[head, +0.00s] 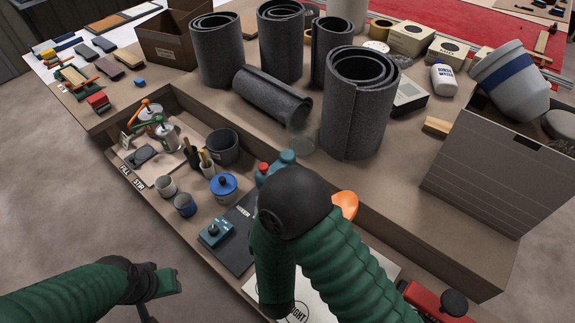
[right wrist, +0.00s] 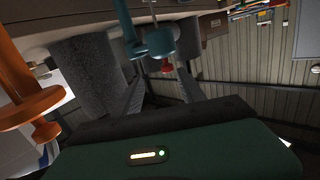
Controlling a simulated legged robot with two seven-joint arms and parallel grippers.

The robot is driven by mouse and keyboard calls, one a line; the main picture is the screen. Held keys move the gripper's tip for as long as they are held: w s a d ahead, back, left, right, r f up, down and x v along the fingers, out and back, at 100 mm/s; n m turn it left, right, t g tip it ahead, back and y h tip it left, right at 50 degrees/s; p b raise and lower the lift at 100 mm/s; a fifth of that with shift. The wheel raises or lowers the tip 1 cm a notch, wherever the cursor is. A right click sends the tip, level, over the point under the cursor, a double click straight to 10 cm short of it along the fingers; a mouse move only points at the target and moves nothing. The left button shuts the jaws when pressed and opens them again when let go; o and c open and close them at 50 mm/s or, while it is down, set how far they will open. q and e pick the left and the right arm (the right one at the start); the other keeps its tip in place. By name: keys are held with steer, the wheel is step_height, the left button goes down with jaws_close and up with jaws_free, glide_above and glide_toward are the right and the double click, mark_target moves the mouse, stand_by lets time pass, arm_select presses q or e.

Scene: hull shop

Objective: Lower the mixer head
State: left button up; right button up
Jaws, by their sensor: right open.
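The mixer stands in the near tray, largely hidden behind my right arm in the head view. Its dark base (head: 238,247) shows to the left of the arm, and teal upper parts with a red knob (head: 263,168) show above it. In the right wrist view a teal mixer part (right wrist: 155,42) and the red knob (right wrist: 167,67) lie just beyond my right gripper (right wrist: 161,88). That gripper is open, its fingers apart with nothing seen between them. My left gripper (head: 160,293) is at the lower left, away from the mixer; its jaws are unclear.
An orange part (head: 346,204) shows beside my right arm. A blue pot (head: 224,187), cups and a dark bucket (head: 222,147) stand left of the mixer. Grey foam rolls (head: 358,105) stand on the raised bench behind. A large box (head: 497,170) is at right.

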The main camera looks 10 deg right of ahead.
steer(key=a+r, duration=0.1)
steer(key=a, duration=0.1)
glide_toward(262, 164)
steer(key=w, duration=0.1)
steer(key=w+f, duration=0.1)
steer(key=w, duration=0.1)
steer(key=shift+w+f+t+p, duration=0.1)
steer(key=shift+f+t+p, duration=0.05)
steer(key=shift+t+p, duration=0.25)
steer(key=w+d, duration=0.1)
steer(key=w, duration=0.1)
steer(key=w+d, duration=0.1)
steer(key=w, duration=0.1)
steer(key=w+d, duration=0.1)
steer(key=w, duration=0.1)
steer(key=shift+d+f, duration=0.1)
steer(key=shift+d, duration=0.05)
steer(key=w, duration=0.1)
steer(key=w+a, duration=0.1)
steer(key=shift+w, duration=0.4)
steer(key=shift+a, duration=0.3)
steer(key=shift+d, duration=0.6)
steer(key=c, duration=0.5)
steer(key=shift+c, duration=2.5)
steer(key=shift+a, duration=0.3)
jaws_close()
arm_select(q)
steer(key=shift+a+r, duration=0.1)
steer(key=shift+a, duration=0.95)
